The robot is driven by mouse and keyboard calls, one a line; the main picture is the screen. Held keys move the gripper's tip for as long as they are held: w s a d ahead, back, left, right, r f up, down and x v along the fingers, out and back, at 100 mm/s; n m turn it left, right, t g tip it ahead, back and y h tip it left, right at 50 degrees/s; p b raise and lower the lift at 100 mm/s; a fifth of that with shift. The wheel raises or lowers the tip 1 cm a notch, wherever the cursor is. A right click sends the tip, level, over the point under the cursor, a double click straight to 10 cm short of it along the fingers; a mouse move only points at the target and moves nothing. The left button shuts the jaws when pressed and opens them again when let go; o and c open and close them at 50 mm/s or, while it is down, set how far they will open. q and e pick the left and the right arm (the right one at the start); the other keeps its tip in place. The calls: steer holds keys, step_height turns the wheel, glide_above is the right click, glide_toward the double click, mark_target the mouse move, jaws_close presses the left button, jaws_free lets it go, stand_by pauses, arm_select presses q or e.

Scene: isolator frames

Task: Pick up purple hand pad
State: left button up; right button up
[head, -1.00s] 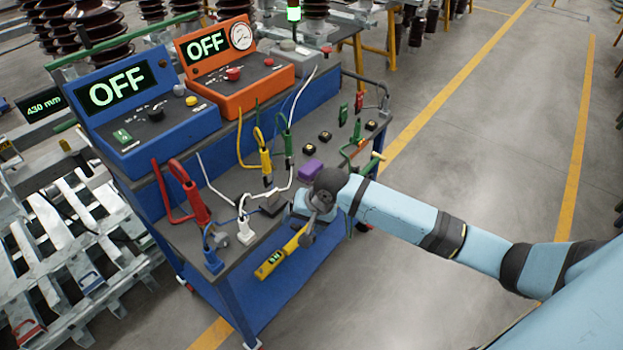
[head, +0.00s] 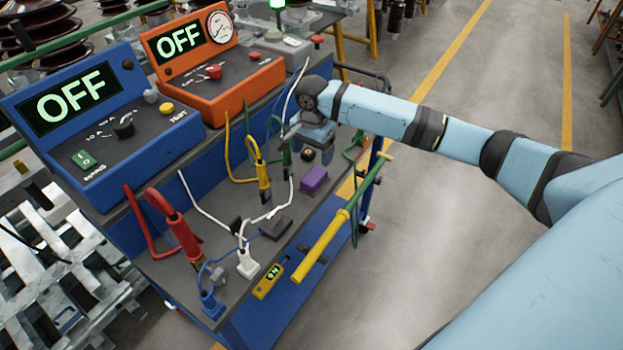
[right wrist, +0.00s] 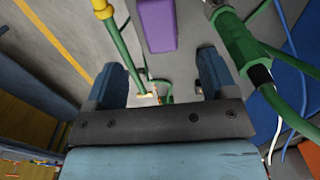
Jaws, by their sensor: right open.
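The purple hand pad (head: 314,180) lies on the grey lower shelf of the blue cart, right of the yellow clamp. In the right wrist view the purple pad (right wrist: 157,25) is at top centre, beyond the open fingers and apart from them. My right gripper (head: 297,135) is above the shelf, behind the pad in the head view, with its fingers partly hidden there. In the right wrist view the right gripper (right wrist: 163,75) has its two fingers wide apart with nothing between them. My left gripper is not in view.
A yellow and green pole (head: 322,245) runs along the shelf's front edge. A green clamp (right wrist: 240,45) with a white cable is close to the right finger. A yellow clamp (head: 263,180) and white cable stand left of the pad. Orange (head: 207,65) and blue (head: 110,125) OFF boxes are behind.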

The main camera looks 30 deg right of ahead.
mark_target(314, 176)
step_height(314, 176, down, 5)
steer(key=shift+r, duration=0.2)
steer(key=f, duration=0.3)
steer(key=f+b, duration=0.1)
steer(key=f, duration=0.1)
steer(key=shift+d, duration=0.25)
steer(key=c, duration=1)
